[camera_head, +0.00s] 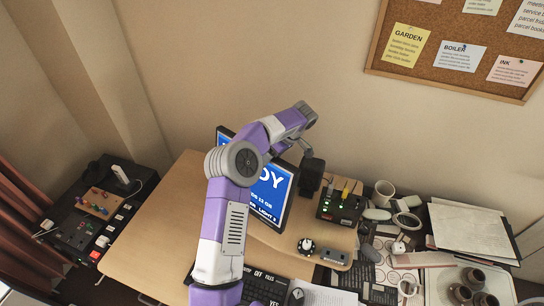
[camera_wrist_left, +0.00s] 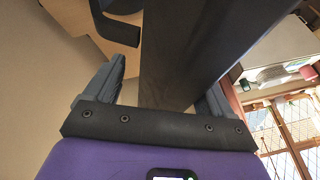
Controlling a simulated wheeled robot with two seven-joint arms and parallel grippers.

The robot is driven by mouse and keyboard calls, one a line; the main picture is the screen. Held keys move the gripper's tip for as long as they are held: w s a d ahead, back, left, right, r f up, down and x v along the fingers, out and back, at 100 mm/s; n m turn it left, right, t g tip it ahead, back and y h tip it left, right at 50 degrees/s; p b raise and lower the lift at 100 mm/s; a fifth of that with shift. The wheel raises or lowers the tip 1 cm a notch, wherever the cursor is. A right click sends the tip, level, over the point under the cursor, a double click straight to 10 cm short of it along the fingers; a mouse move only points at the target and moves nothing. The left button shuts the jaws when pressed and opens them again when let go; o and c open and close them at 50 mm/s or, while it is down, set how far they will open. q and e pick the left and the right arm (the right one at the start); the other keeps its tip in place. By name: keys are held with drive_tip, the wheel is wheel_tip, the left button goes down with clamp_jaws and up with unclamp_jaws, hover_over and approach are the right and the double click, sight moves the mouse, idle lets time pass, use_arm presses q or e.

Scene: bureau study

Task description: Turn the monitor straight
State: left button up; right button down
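The monitor (camera_head: 268,194) stands on the wooden desk with a lit blue screen. It looks angled, its top edge sloping down to the right, and my left arm covers the middle of the screen. My left arm reaches over the monitor and bends down by its right upper edge; the fingers cannot be made out there. In the left wrist view my left gripper (camera_wrist_left: 165,82) is open. A long dark panel (camera_wrist_left: 185,50), apparently the monitor's edge, runs between its grey fingers. A gap shows at the left finger; contact at the right one is unclear. My right gripper is out of view.
A black control box (camera_head: 341,203), a white mug (camera_head: 383,192) and papers (camera_head: 470,232) lie right of the monitor. A keyboard (camera_head: 262,290) is in front. The desk (camera_head: 150,250) is clear on the left. A corkboard (camera_head: 455,50) hangs behind.

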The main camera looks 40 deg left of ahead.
use_arm(q)
drive_tip(key=c, duration=1.1)
drive_tip(key=shift+w+d+r+n, duration=0.1)
drive_tip(key=shift+w+d+n, duration=0.25)
drive_tip(key=shift+n, duration=0.25)
drive_tip(key=shift+w+n+g+h+p, duration=0.2)
drive_tip(key=shift+n+g+h+p, duration=0.1)
drive_tip(key=shift+n+p, duration=0.15)
drive_tip(key=shift+w+d+n+g+p, duration=0.3)
drive_tip(key=shift+w+n+p, duration=0.3)
drive_tip(key=shift+n+p, duration=0.45)
drive_tip(key=o, duration=1.5)
